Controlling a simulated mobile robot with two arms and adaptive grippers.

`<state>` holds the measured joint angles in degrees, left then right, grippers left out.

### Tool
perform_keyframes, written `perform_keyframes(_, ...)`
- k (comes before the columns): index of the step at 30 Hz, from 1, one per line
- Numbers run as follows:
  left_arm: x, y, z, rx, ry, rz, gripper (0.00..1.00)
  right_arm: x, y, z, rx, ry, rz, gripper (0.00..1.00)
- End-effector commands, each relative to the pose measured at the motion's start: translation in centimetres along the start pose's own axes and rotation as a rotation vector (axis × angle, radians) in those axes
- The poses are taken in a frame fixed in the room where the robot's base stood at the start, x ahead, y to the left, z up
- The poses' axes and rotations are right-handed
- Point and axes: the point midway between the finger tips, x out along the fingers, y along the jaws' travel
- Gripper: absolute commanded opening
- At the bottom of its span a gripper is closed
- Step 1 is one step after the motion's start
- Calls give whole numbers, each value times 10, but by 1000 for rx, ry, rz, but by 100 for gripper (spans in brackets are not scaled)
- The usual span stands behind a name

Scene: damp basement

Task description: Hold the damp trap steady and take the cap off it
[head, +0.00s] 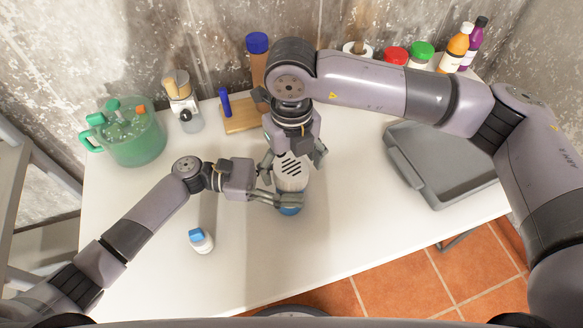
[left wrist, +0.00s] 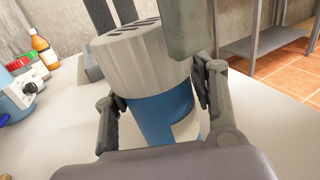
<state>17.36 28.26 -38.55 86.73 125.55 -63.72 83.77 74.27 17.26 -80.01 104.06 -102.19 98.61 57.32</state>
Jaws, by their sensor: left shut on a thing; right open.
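The damp trap has a blue body (left wrist: 160,115) and a ribbed white cap (left wrist: 145,60) with dark slots on top. In the head view the slotted cap (head: 291,168) is on the body, which stands upright on the table. My left gripper (head: 289,199) is shut on the blue body from the left, its fingers at both sides below the cap. My right gripper (head: 291,158) points down above the cap, open, with its fingers spread to either side of it. In the left wrist view parts of the right gripper show over the cap. I cannot tell whether they touch it.
A small white bottle with a blue cap (head: 201,240) stands at the front left of the white table (head: 150,275). A green tub (head: 130,137) is back left, a grey tray (head: 445,185) right. Jars and bottles line the back. The front middle is clear.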

Motion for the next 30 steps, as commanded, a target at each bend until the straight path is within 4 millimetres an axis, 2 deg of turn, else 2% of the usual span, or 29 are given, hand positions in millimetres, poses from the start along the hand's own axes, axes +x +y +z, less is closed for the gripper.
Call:
perform_keyframes(4,1,-2,-3,-6,4,-4,0,-21,0,1,0,-3,0,77)
perform_keyframes(9,1,-2,-4,-7,4,-4,0,-29,0,0,38,-1,3,76)
perform_keyframes(21,1,-3,-4,-8,4,-5,0,-58,-3,2,510,6,33,76)
perform_keyframes(26,1,-3,-4,-8,4,-5,0,-51,-3,2,560,10,36,76)
perform_keyframes(30,1,-3,-4,-8,4,-5,0,-30,-2,1,560,11,35,76)
